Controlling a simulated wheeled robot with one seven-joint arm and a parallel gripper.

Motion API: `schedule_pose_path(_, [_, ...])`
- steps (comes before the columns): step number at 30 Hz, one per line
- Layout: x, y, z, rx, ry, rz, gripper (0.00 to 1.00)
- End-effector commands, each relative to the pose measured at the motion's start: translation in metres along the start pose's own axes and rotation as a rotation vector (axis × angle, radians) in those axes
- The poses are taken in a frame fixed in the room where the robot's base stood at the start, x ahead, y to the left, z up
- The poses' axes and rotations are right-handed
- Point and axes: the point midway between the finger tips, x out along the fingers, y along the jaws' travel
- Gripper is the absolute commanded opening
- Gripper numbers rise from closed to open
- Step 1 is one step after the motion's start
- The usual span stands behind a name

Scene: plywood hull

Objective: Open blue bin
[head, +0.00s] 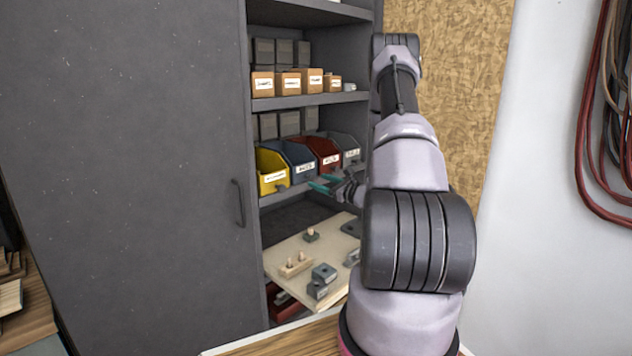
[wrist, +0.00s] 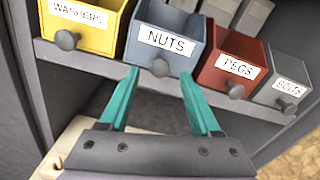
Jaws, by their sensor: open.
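The blue bin (wrist: 163,39), labelled NUTS, sits on a cabinet shelf between the yellow and red bins. Its round grey knob (wrist: 160,68) shows at the lower front. In the head view the blue bin (head: 291,157) is on the middle shelf. My gripper (wrist: 158,92) has teal fingers, spread open and empty. In the wrist view the fingertips lie just below and either side of the knob. In the head view my gripper (head: 315,183) is in front of the bins, partly hidden by my arm. Contact with the knob does not show.
The yellow WASHERS bin (wrist: 87,27), red PEGS bin (wrist: 230,65) and grey BOLTS bin (wrist: 287,89) share the shelf. Below is a board (head: 289,249) with small blocks. Small orange boxes (head: 288,83) sit above.

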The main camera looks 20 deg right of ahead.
Motion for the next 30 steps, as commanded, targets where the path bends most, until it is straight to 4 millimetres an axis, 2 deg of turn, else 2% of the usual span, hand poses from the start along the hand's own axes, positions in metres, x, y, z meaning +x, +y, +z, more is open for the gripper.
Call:
schedule_pose_path(3, [0.016, 0.000, 0.000, -0.002, -0.001, 0.002, 0.64])
schedule_pose_path(6, [0.023, 0.000, 0.000, -0.001, -0.001, 0.001, 0.64])
schedule_pose_path(16, [0.026, 0.000, 0.000, 0.000, 0.000, 0.000, 0.64])
schedule_pose_path(21, [0.026, 0.000, 0.000, 0.000, 0.000, 0.000, 0.00])
schedule_pose_path(30, [0.025, 0.000, 0.000, 0.000, 0.000, 0.000, 0.00])
